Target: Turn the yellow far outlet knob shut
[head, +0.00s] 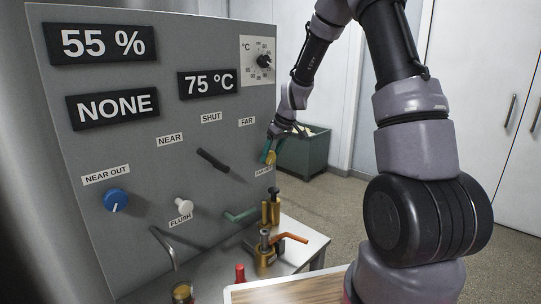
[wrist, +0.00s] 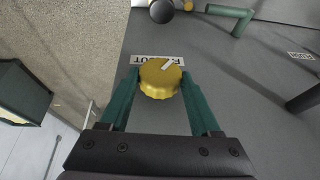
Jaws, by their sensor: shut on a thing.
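The yellow far outlet knob (wrist: 160,80) sits on the grey panel beside its partly covered label (wrist: 148,60). A pale pointer line on the knob slants toward the upper right in the wrist view. My gripper (wrist: 160,88) has its green fingers on both sides of the knob and is shut on it. In the head view my gripper (head: 270,152) reaches the panel's right edge, and the knob (head: 272,157) is small and partly hidden there by the fingers. The FAR OUT label (head: 263,171) is just below it.
The grey panel (head: 140,150) also carries a blue near outlet knob (head: 116,201), a white flush knob (head: 183,205) and a black lever (head: 219,163). A green bin (head: 305,152) is on the floor behind.

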